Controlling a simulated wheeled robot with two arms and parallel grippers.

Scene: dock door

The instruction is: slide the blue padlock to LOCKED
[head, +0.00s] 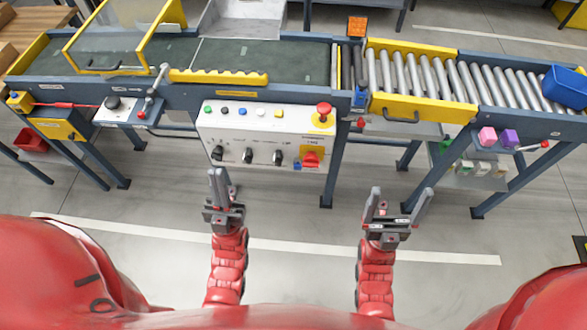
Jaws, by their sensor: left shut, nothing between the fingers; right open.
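A small blue block (297,166), which looks like the padlock, sits at the lower left of the red rotary switch (311,159) on its yellow plate. This is at the lower right of the white control panel (225,121). It is too small to read any LOCKED marking or its slide position. My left gripper (218,173) is shut and empty, just below the panel's lower left in the picture and apart from the blue block. My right gripper (400,193) is open and empty, to the right of the panel and below the roller conveyor.
The panel also carries a red emergency button (324,108), coloured push buttons and black knobs. A roller conveyor (430,80) with a yellow gate (415,108) stands at the right, with a blue bin (565,88) on it. Open floor lies below the panel.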

